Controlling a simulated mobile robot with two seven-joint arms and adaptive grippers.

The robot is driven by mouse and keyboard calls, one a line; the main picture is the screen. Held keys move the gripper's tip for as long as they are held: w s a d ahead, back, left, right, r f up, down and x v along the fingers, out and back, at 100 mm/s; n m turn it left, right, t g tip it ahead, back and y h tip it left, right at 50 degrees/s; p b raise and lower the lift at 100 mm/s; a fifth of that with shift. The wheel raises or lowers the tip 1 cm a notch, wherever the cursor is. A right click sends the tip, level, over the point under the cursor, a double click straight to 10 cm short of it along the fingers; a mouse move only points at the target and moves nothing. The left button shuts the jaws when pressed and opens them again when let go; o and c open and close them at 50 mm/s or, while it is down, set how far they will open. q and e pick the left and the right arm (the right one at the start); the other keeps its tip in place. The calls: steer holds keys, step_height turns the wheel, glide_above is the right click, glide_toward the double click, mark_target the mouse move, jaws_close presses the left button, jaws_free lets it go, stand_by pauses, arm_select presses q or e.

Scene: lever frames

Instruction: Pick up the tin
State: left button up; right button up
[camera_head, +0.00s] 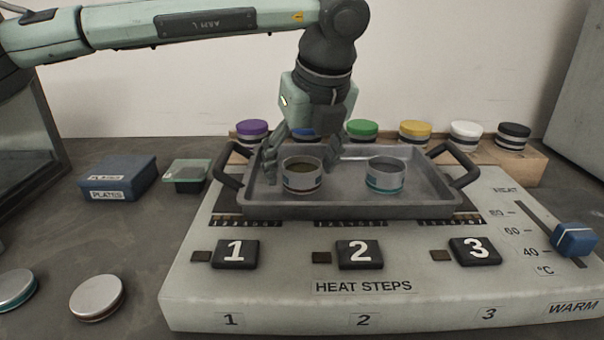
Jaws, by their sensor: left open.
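Two open tins stand upright in a grey metal tray (350,211). The right tin (385,183) has a teal band and similar contents. My left gripper (302,160) points down over the left tin. Its fingers are open, one at the tin's left and one at its right rear. I cannot tell whether either finger touches the tin. My right gripper is out of view.
The tray, with two raised handles, sits on a heater panel (190,290) with numbered buttons and a blue slider (575,240). Jars with coloured lids (415,130) line the back. A blue box (120,177), a small green-topped box (186,175) and loose lids (97,297) lie left.

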arm_select(q)
steer(key=c, duration=1.3)
steer(key=shift+r, duration=0.15)
